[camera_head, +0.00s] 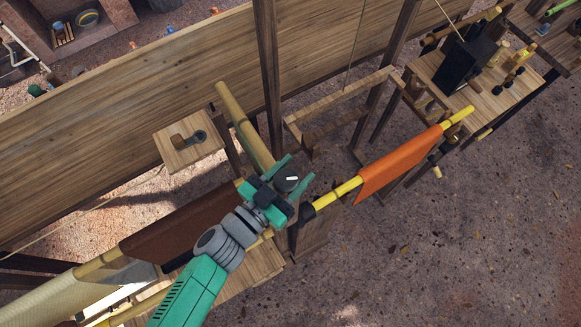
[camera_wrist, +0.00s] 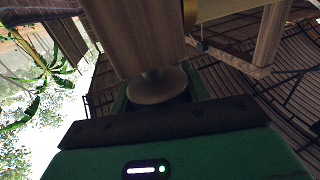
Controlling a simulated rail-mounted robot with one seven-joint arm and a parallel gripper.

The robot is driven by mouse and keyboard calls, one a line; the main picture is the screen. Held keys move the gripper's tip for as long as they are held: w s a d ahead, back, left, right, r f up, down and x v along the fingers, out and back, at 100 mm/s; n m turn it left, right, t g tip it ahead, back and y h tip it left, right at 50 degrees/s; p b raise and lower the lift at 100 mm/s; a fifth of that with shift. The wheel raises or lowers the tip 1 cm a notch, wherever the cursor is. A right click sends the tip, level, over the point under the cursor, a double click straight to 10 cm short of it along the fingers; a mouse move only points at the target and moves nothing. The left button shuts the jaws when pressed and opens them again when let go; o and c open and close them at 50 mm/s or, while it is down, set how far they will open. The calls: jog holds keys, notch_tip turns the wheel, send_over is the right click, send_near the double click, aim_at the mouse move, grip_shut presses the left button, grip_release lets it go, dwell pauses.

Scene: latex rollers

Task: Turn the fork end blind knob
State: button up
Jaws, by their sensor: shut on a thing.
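A dark round knob with a white mark (camera_head: 289,178) sits at the end of the wooden roller stand in the middle of the head view. My green gripper (camera_head: 298,170) has one finger on each side of it and is shut on it. In the wrist view the knob (camera_wrist: 158,86) shows as a rounded disc against the end of a wooden post (camera_wrist: 130,38), between my green fingers (camera_wrist: 160,98). The white mark is hidden there. I take this as the fork end blind knob; no label shows.
A yellow roller with an orange sheet (camera_head: 400,163) extends right of my gripper. A brown sheet (camera_head: 180,222) hangs to the left. A small wooden board with a dark lever (camera_head: 188,140) stands at upper left. A long plank wall (camera_head: 130,115) runs behind.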

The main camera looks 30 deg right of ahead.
jog(key=m+g, duration=0.1)
jog(key=g, duration=0.1)
jog(key=m+g, duration=0.2)
jog(key=g, duration=0.1)
jog(key=shift+s+f+h+p, duration=0.2)
jog(key=shift+h+p, duration=0.2)
jog(key=shift+s+f+m+g+y+b, duration=0.15)
jog(key=shift+m+g+b, duration=0.1)
jog(key=shift+m+g, duration=0.55)
jog(key=shift+s+r+m+g+y+b, duration=0.15)
jog(key=shift+m+g, duration=0.4)
jog(key=shift+g, duration=0.6)
jog(key=shift+s+f+m+g+y+b, duration=0.1)
jog(key=shift+m+g+b, duration=0.2)
jog(key=shift+m+g, duration=0.5)
jog(key=shift+g, duration=0.45)
jog(key=o, duration=1)
jog(key=shift+a, duration=0.1)
jog(key=b+v, duration=0.2)
jog(key=v, duration=0.5)
jog(key=shift+w+a+r, duration=0.15)
jog(key=shift+a+r, duration=0.1)
jog(key=shift+a, duration=0.05)
